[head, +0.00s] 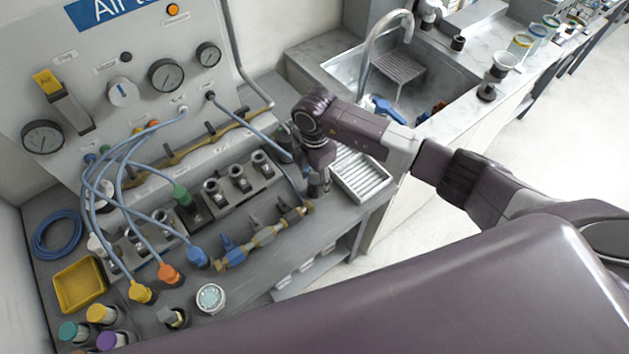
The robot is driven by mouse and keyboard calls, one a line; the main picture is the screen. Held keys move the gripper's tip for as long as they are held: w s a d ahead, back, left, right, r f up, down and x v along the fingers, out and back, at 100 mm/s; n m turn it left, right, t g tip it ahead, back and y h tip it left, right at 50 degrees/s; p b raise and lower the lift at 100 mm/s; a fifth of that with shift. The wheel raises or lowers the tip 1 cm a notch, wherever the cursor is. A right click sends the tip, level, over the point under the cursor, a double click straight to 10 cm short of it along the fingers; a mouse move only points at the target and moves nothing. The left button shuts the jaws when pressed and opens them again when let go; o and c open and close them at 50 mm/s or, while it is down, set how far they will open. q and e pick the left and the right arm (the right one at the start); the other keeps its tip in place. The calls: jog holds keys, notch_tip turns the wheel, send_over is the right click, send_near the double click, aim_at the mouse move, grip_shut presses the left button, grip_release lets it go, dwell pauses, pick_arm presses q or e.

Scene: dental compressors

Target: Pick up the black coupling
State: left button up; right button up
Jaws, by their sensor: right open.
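My right gripper (319,190) points down over the back right of the grey bench, beside the white ribbed tray. It is open. A blue hose (250,130) runs from the panel down to behind this gripper, and its end is hidden there. I cannot clearly pick out the black coupling; it may be hidden by the gripper. Other hose couplings stand on the bench: a green one (182,195), a blue one (197,258), an orange one (168,274) and a yellow one (140,292). My left gripper is not in view.
A brass manifold (262,236) with blue and dark fittings lies just left of my right gripper. Grey blocks with metal sockets (238,178) stand further left. The white ribbed tray (362,174) is close on the right. A sink (400,75) lies beyond it.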

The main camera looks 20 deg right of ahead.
jog(key=shift+c, duration=0.5)
grip_shut()
